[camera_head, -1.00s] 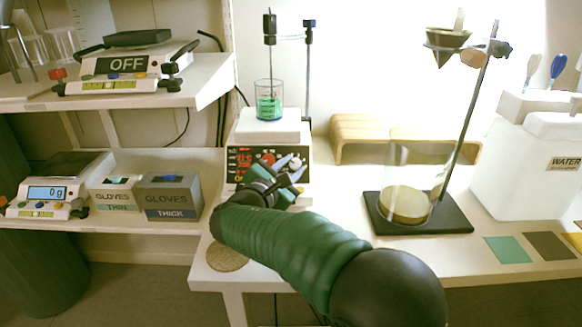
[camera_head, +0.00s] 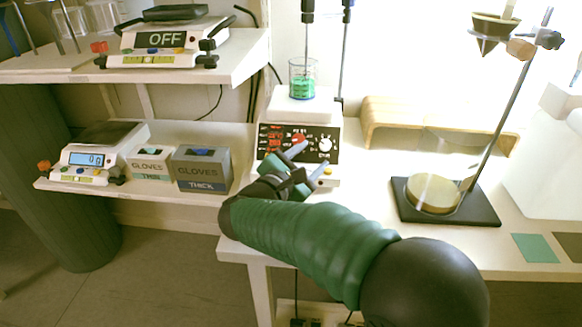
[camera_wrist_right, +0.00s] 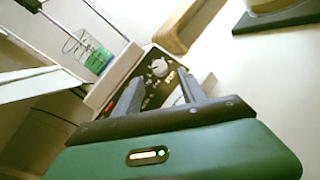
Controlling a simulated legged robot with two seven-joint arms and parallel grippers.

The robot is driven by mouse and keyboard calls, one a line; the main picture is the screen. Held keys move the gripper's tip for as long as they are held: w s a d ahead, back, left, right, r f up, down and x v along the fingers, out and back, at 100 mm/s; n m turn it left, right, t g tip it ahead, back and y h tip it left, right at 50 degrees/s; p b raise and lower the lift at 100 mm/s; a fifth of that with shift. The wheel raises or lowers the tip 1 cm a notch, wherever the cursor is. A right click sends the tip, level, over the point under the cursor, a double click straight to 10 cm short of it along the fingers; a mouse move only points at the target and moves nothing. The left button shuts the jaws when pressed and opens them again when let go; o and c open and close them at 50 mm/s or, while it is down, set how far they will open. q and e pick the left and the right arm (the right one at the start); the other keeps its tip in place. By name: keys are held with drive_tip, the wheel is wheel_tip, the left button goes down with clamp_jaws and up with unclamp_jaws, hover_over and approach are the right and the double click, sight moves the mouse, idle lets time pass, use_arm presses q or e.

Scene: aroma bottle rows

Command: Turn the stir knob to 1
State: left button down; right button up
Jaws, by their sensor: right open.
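The stirrer hotplate (camera_head: 299,108) stands on the white table with a black front panel (camera_head: 275,143). The panel carries a white round knob (camera_head: 325,144) at its right and red readouts with a red round part at the middle. The knob also shows in the right wrist view (camera_wrist_right: 159,68), beyond and between the finger tips. Its markings are too small to read. My right gripper (camera_head: 312,165) is open and empty, in front of the panel and below left of the knob, seemingly apart from it. Its fingers cover the panel's lower part. My left gripper is out of view.
A glass beaker with green liquid (camera_head: 303,84) stands on the hotplate, with stirrer rods above. A ring stand with a black base (camera_head: 402,208) and a wooden bench (camera_head: 385,109) stand to the right. Glove boxes (camera_head: 202,170) and scales (camera_head: 100,160) are on the left shelves.

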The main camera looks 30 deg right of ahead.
drive_tip(key=p+v, duration=0.3)
drive_tip(key=v, duration=0.8)
drive_tip(key=shift+a, duration=0.15)
drive_tip(key=shift+s, duration=0.15)
